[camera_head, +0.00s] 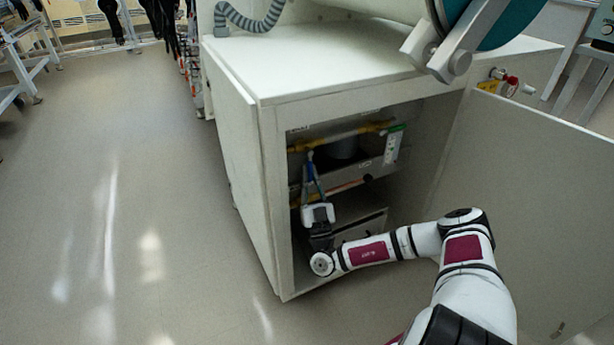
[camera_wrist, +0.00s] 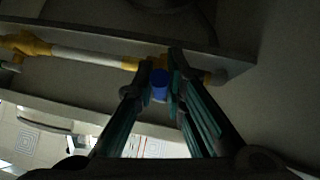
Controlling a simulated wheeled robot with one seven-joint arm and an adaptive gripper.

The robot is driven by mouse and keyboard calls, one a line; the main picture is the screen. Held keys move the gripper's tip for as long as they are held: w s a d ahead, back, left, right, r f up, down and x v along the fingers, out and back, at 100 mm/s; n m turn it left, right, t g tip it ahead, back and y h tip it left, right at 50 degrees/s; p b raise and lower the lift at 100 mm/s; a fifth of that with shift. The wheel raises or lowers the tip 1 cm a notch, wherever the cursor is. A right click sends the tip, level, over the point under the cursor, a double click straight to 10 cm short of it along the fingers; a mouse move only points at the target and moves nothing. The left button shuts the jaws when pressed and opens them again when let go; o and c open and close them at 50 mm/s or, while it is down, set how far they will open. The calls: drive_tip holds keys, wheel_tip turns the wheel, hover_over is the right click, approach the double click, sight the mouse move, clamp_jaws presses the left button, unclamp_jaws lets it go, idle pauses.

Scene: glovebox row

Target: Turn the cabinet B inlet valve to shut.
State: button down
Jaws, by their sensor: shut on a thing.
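My gripper (camera_head: 311,160) reaches into the open cabinet (camera_head: 262,130) and points up at a yellow-fitted pipe (camera_head: 345,135). In the wrist view my gripper (camera_wrist: 162,66) has its two fingers closed in on a blue valve handle (camera_wrist: 160,84), one finger on each side. The handle hangs just below the pipe (camera_wrist: 90,56), near a yellow fitting at its right end. In the head view the handle is mostly hidden by the fingers, and its exact angle is hard to tell. No readable label shows which cabinet this is.
The cabinet door (camera_head: 530,190) stands open to the right. A green and white tag (camera_head: 394,145) hangs by the pipe. A lower orange-yellow pipe (camera_head: 345,186) runs behind my gripper. A red knob (camera_head: 511,84) sits outside at the upper right. The floor (camera_head: 130,200) on the left is clear.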

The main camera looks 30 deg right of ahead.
idle(0.3)
drive_tip(key=c, duration=1.6)
unclamp_jaws()
drive_tip(key=shift+c, duration=0.2)
drive_tip(key=shift+s+f, duration=0.1)
drive_tip(key=v, duration=1.2)
